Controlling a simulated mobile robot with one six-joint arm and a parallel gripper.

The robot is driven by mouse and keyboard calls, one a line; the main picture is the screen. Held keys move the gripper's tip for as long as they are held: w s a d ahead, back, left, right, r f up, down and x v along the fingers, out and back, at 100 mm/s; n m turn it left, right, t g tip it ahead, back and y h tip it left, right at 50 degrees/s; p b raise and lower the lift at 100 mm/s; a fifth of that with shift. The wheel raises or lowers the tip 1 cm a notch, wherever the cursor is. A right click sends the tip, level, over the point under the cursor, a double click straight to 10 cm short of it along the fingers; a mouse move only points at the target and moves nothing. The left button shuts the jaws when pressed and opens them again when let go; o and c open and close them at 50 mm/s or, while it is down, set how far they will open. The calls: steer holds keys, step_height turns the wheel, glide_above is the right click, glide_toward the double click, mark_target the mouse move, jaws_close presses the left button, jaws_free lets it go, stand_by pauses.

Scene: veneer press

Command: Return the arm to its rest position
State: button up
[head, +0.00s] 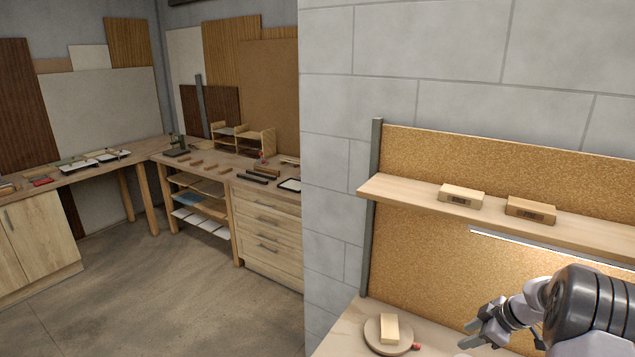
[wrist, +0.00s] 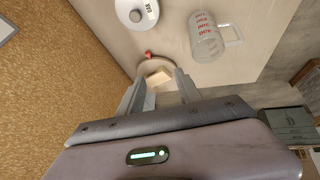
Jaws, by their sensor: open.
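My gripper (head: 474,334) is at the lower right of the head view, above the bench below the corkboard. In the wrist view my gripper (wrist: 160,84) has its two fingers apart, with nothing held between them. A pale wooden block (head: 389,328) rests on a round wooden board (head: 371,334), to the left of my gripper in the head view. The block (wrist: 158,76) also shows in the wrist view, beyond and between the fingertips, with part of the round board (wrist: 143,67) around it. A small red knob (head: 416,346) is at the board's edge.
A shelf (head: 400,190) with two labelled wooden blocks (head: 461,196) (head: 531,209) runs along the corkboard (head: 470,155). Open floor (head: 190,300) lies at left.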

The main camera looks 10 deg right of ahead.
steer(key=w+a+r+t+h+b, duration=0.15)
steer(key=w+r, duration=0.25)
steer(key=w, duration=0.4)
steer(key=s+a+r+m+t+h+b, duration=0.1)
steer(key=a+r+m+t+h+b, duration=0.3)
steer(key=r, duration=0.4)
steer(key=s+a+r+m+t+h+b, duration=0.1)
steer(key=a+r+m+h+b, duration=0.1)
steer(key=a+r+m+b, duration=0.35)
steer(key=s+a+f+m+g+y+b, duration=0.1)
steer(key=s+a+f+g+y+b, duration=0.1)
steer(key=s+a+f, duration=0.3)
steer(key=s+a+f+m+g+y+b, duration=0.2)
steer(key=s+a+f+b, duration=0.2)
steer(key=s+a, duration=0.6)
steer(key=s+a+f+m+g+y+b, duration=0.1)
steer(key=s+a+f+b, duration=0.3)
steer(key=s, duration=1.4)
steer(key=a+f+g+y, duration=0.1)
steer(key=a+f, duration=0.2)
steer(key=a, duration=0.1)
steer(key=shift+s+a+m, duration=0.15)
steer(key=shift+a+m, duration=0.2)
steer(key=shift+y, duration=0.25)
